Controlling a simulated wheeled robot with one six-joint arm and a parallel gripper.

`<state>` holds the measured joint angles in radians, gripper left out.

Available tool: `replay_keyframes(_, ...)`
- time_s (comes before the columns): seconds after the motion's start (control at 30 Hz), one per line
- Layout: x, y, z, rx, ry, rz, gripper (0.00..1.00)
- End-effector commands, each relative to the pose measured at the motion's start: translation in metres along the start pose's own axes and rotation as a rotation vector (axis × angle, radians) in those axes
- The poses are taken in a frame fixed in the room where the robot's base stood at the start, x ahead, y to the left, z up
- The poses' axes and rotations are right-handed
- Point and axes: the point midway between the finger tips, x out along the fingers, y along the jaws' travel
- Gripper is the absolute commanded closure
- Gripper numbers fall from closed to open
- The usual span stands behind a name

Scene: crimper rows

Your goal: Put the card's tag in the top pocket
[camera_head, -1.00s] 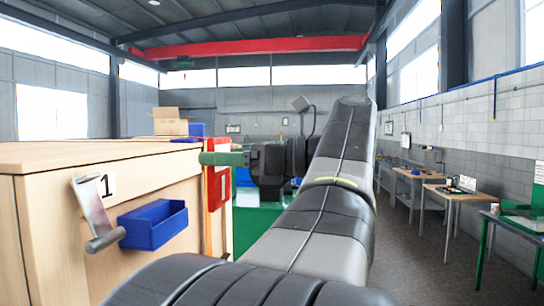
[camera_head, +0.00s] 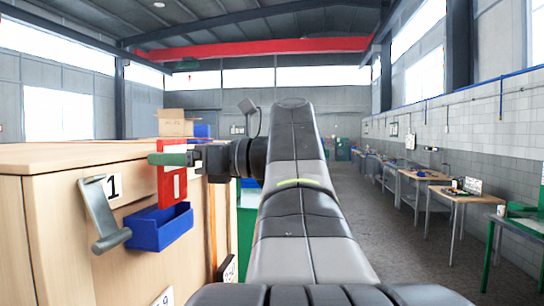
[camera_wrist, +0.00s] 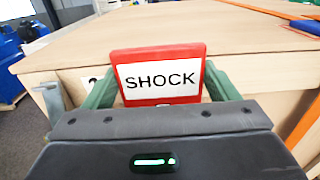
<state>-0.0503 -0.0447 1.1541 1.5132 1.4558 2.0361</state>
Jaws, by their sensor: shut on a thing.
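The red tag (camera_head: 172,188) with a white label is held upright in my gripper (camera_head: 178,159), whose green fingers are shut on it. In the wrist view the tag (camera_wrist: 160,75) reads "SHOCK" and sits between the green fingers. A blue open-topped pocket (camera_head: 160,234) is fixed to the front of the wooden cabinet, below a "1" label (camera_head: 114,186). The tag's lower end meets the pocket's upper edge in the head view. I cannot tell whether it is inside the pocket or in front of it. The pocket is hidden in the wrist view.
A grey metal lever (camera_head: 103,215) sticks out from the cabinet front (camera_head: 60,235), just left of the pocket. Another numbered plate (camera_head: 227,268) is lower right. The cabinet top (camera_head: 70,154) is bare near the front. Workbenches (camera_head: 455,193) stand far right.

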Motion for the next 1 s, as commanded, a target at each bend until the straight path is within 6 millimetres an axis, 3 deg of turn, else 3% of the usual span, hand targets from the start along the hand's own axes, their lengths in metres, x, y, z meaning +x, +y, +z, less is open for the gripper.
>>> replay_keyframes(0.17, 0.019, 0.001, 0.000, 0.000, 0.000, 0.004, 0.51)
replay_keyframes(0.6, 0.018, 0.000, -0.043, 0.001, 0.000, 0.000, 0.51)
replay_keyframes(1.0, 0.018, 0.000, -0.052, -0.001, 0.000, 0.000, 0.51)
